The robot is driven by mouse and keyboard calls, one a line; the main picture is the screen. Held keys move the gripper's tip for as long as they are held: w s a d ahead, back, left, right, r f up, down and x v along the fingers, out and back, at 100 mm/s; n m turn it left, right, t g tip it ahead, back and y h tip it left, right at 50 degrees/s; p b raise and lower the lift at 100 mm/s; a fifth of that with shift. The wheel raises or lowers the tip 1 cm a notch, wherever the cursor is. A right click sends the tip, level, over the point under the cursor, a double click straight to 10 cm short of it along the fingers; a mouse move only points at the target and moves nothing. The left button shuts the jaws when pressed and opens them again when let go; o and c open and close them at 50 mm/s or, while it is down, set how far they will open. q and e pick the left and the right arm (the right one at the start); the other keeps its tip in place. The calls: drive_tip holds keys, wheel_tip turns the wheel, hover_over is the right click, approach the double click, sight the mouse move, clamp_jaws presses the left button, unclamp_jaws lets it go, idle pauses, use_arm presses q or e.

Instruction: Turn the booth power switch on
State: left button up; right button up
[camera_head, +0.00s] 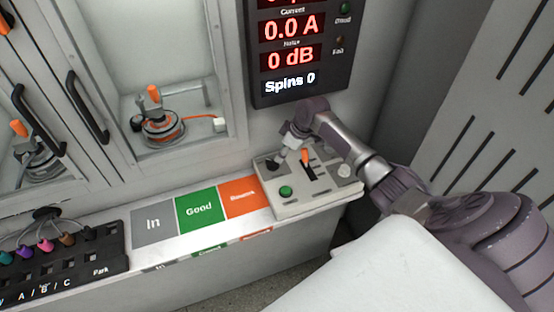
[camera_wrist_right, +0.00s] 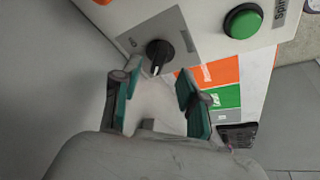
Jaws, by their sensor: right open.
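The booth power switch is probably the black rotary knob (camera_wrist_right: 159,54) on a grey plate in the right wrist view. Its white pointer mark faces down toward my gripper, and the small lettering on the plate is too small to read. My right gripper (camera_wrist_right: 156,82) is open, its two teal-padded fingers apart just short of the knob, with nothing between them. My left gripper is not in view.
The control box also carries a green button (camera_head: 286,191) and an orange-tipped lever (camera_head: 306,158). A display (camera_head: 292,55) hangs above. Left are In, Good (camera_head: 199,209) and orange label areas, a black rack (camera_head: 62,258) and a glazed booth holding a motor (camera_head: 162,126).

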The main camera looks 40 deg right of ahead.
sight(273, 163)
drive_tip(key=x, duration=0.5)
drive_tip(key=shift+w+a+f, duration=0.1)
drive_tip(key=shift+f, duration=0.25)
clamp_jaws()
